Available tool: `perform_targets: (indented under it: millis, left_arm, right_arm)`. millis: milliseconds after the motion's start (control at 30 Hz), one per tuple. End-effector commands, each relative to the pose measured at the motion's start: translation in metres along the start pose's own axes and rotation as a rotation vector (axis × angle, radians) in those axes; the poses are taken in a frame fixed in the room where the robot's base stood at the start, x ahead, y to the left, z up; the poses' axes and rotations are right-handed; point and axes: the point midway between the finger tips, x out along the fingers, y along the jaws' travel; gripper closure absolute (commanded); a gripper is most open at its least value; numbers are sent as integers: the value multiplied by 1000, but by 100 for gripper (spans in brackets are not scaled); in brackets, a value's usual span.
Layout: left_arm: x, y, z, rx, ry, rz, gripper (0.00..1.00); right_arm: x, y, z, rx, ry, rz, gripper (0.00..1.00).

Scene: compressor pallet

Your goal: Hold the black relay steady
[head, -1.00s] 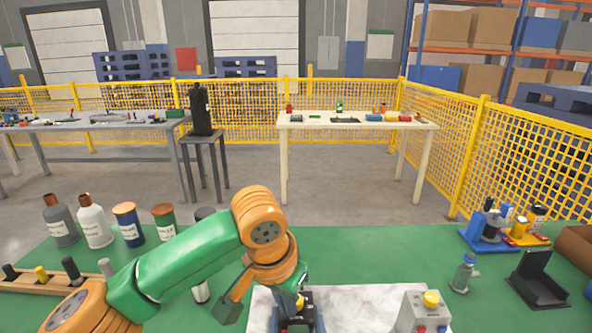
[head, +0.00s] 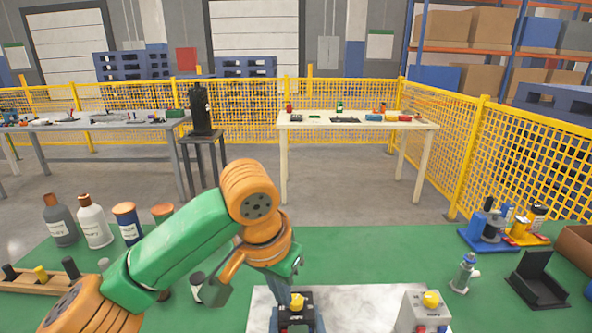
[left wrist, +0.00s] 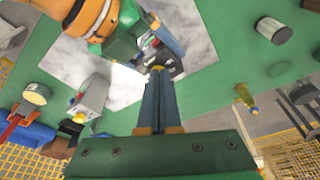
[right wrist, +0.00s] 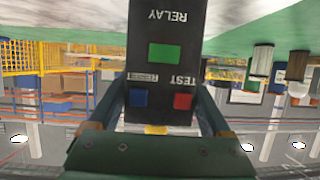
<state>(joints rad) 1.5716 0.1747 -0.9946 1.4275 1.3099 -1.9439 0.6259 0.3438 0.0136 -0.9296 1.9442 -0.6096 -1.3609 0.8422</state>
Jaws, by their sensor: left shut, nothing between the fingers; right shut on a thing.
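The black relay (head: 296,317) stands on the pale marble slab at the bottom of the head view, with a yellow button (head: 297,300) on top. In the right wrist view, the relay (right wrist: 165,20) shows upside-down lettering and green, blue and red squares. My right gripper (right wrist: 158,112) is shut on it, one finger on each side. My left gripper (head: 291,294) comes down over the relay, shut and empty. In the left wrist view, its closed blue-grey fingers (left wrist: 157,76) end at or just above the yellow button; I cannot tell whether they touch it.
A grey box with a yellow button (head: 425,312) stands right of the relay. Several bottles and cans (head: 95,226) stand at left, near a wooden rack (head: 40,280). A small bottle (head: 465,272) and black stand (head: 540,285) are at right.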

Motion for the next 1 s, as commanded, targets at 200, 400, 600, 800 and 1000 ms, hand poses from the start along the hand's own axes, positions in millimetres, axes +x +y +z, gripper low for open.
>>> perform_targets:
  millis: [200, 400, 600, 800, 1000]
  left_arm:
    - [-24, 0, -6, 0, 1, 0, 100]
    - [-26, 0, -6, 1, -1, 0, 100]
    - [-34, 8, -10, 3, 1, -6, 100]
    - [-18, 10, -6, 1, -4, 0, 100]
    - [14, 10, 3, 0, -4, 1, 100]
  right_arm:
    - [0, 0, 1, 0, -2, 0, 98]
    - [0, 0, 1, 0, -2, 0, 98]
    - [0, 0, 1, 0, -3, 1, 98]
    - [0, 0, 1, 0, -3, 1, 98]
    - [0, 0, 1, 0, -3, 1, 98]
